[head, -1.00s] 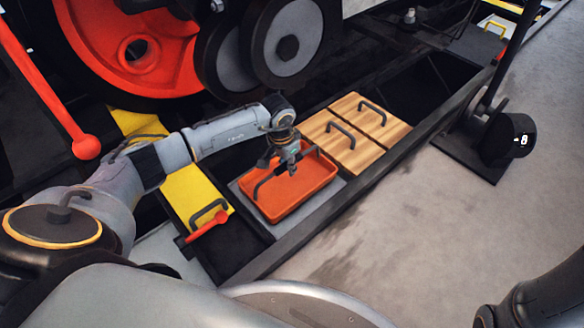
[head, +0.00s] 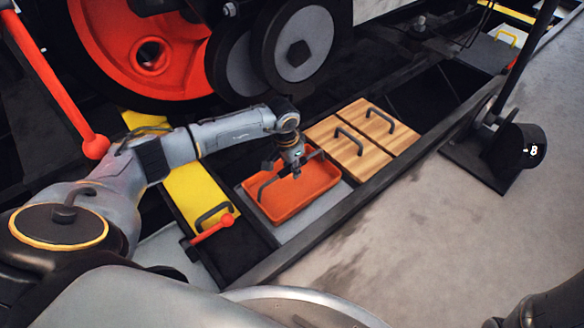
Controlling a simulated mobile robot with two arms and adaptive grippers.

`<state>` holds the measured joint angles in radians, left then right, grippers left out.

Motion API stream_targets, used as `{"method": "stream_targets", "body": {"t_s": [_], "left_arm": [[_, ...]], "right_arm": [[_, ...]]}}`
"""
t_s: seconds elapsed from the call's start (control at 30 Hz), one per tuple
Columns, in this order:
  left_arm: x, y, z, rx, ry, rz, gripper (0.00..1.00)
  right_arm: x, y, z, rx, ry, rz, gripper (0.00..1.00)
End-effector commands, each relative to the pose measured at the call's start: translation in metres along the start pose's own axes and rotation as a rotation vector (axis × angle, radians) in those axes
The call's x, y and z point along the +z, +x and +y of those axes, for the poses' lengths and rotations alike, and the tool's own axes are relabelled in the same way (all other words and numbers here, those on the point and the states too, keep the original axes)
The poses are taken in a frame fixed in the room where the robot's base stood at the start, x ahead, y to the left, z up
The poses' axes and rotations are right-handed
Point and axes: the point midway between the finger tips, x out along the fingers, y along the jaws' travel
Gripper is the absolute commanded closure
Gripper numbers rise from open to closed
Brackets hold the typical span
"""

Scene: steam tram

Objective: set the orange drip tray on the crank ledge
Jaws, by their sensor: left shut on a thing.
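The orange drip tray (head: 292,203) sits over a grey plate, the likely crank ledge (head: 318,218), in the dark frame at the middle of the head view. It has dark handles at its two ends. My left gripper (head: 296,173) reaches in over the tray and is shut on it; the fingertips are small, and I cannot tell exactly which part they grip. The tray looks roughly level. I cannot tell whether its underside touches the grey plate. My right gripper is out of view; only a dark part of my right arm shows at the bottom right.
Two wooden boards with dark handles (head: 342,146) lie right of the tray. A yellow board (head: 194,190) and a red lever (head: 213,229) are to its left. Large red and grey wheels (head: 151,50) stand behind. A black post base (head: 490,160) stands right; the pavement is clear.

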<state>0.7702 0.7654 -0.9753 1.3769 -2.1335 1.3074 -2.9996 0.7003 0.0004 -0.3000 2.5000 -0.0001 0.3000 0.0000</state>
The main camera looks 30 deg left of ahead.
Motion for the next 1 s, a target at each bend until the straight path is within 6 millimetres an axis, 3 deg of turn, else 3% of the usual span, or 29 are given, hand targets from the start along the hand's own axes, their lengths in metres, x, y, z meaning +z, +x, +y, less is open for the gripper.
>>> {"method": "stream_targets", "body": {"t_s": [0.37, 0.4, 0.5, 1.0], "left_arm": [[-0.0007, -0.0005, -0.0039, -0.005, -0.003, 0.004, 1.00], [-0.0008, -0.0007, -0.0040, -0.005, -0.003, 0.004, 0.76], [-0.0007, -0.0007, -0.0041, -0.006, -0.003, 0.004, 0.56], [0.0007, 0.0002, -0.0046, -0.006, -0.004, 0.001, 0.56]], "right_arm": [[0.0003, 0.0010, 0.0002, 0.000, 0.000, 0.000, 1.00], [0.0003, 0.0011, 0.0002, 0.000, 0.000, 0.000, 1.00], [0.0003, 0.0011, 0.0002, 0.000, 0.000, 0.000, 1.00], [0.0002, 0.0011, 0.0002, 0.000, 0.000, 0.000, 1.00]]}}
